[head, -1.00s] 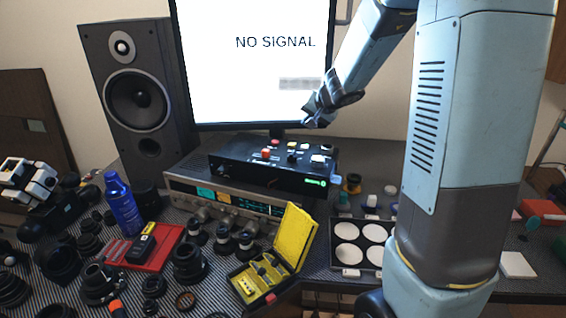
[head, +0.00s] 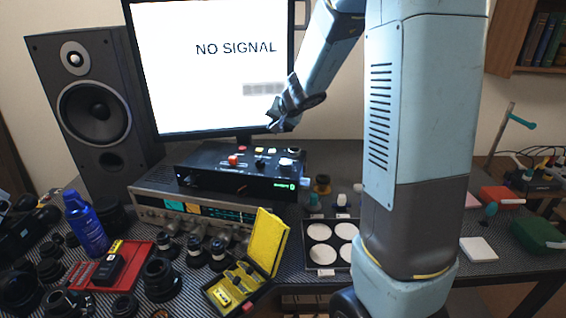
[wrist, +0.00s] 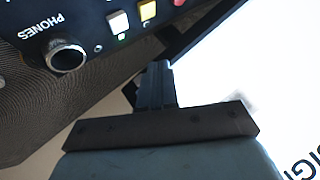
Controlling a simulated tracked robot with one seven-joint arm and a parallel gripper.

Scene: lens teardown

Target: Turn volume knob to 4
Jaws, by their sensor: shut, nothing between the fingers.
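A black control box (head: 240,172) with knobs and coloured buttons on its sloping top sits on a silver receiver (head: 190,208) below the monitor. Its front has a small green display. I cannot tell which of the small knobs is the volume knob, nor read its setting. My gripper (head: 274,126) is shut and empty, above and behind the box's top, in front of the screen. In the wrist view my gripper (wrist: 157,68) points at the box's edge, apart from it.
The monitor (head: 212,70) stands behind the box, close to my gripper. A tall speaker (head: 85,110) is at left. A yellow case (head: 262,245), a blue can (head: 87,225), a red tray (head: 135,265) and several lenses crowd the front. A tray with white discs (head: 318,255) lies right.

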